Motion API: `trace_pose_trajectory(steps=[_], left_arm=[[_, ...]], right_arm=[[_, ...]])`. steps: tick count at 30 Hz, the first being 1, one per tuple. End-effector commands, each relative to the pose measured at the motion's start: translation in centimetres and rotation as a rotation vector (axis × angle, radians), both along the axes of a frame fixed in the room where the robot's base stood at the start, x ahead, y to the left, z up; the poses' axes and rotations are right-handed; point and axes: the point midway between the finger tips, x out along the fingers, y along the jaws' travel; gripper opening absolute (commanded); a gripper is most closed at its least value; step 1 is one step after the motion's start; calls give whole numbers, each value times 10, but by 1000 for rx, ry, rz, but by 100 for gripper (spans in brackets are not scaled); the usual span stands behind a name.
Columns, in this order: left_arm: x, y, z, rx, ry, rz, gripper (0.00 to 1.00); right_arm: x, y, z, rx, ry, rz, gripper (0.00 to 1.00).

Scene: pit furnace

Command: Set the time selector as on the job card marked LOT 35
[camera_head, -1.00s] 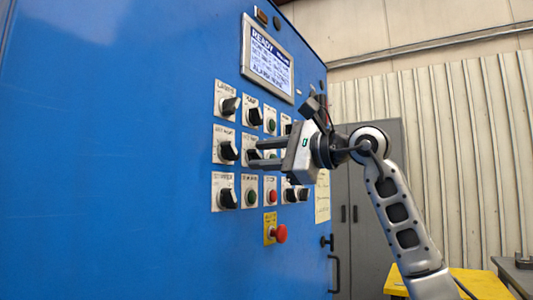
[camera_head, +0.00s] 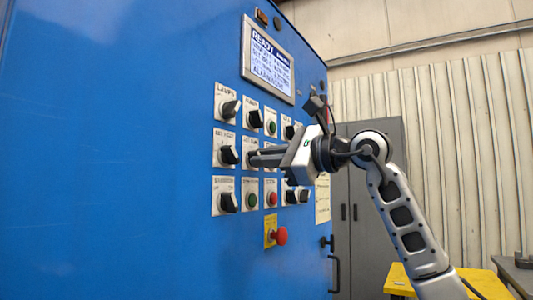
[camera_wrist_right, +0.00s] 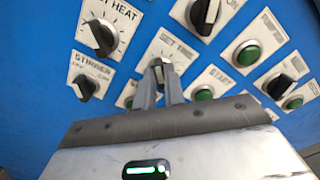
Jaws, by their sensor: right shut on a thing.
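The time selector is a black rotary knob (camera_wrist_right: 157,70) on a white plate labelled SET TIME (camera_wrist_right: 178,48), seen in the right wrist view. My right gripper (camera_wrist_right: 160,84) is shut on this knob at the blue panel, its fingers on either side of it. In the head view the right gripper (camera_head: 254,158) reaches the middle row of controls from the right, and its fingers hide most of the knob. The dial marks are too small to read. A pale yellow paper (camera_head: 322,199) hangs at the panel's right; its text is unreadable. My left gripper is not in view.
Other knobs and buttons surround the selector, including the SET HEAT knob (camera_wrist_right: 99,38), the STIRRER knob (camera_wrist_right: 84,88) and a green START button (camera_wrist_right: 203,94). A red mushroom button (camera_head: 280,235) juts out below. A lit display (camera_head: 268,62) reads READY above.

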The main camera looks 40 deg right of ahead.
Motion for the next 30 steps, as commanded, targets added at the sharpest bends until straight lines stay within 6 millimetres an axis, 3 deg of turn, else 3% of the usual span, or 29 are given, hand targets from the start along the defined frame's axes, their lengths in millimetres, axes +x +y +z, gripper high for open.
trace_pose_trajectory(steps=[18,30], left_arm=[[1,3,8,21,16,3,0],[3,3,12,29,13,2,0]], right_arm=[[1,-2,1,535,159,-1,0],[1,-2,0,737,218,0,0]])
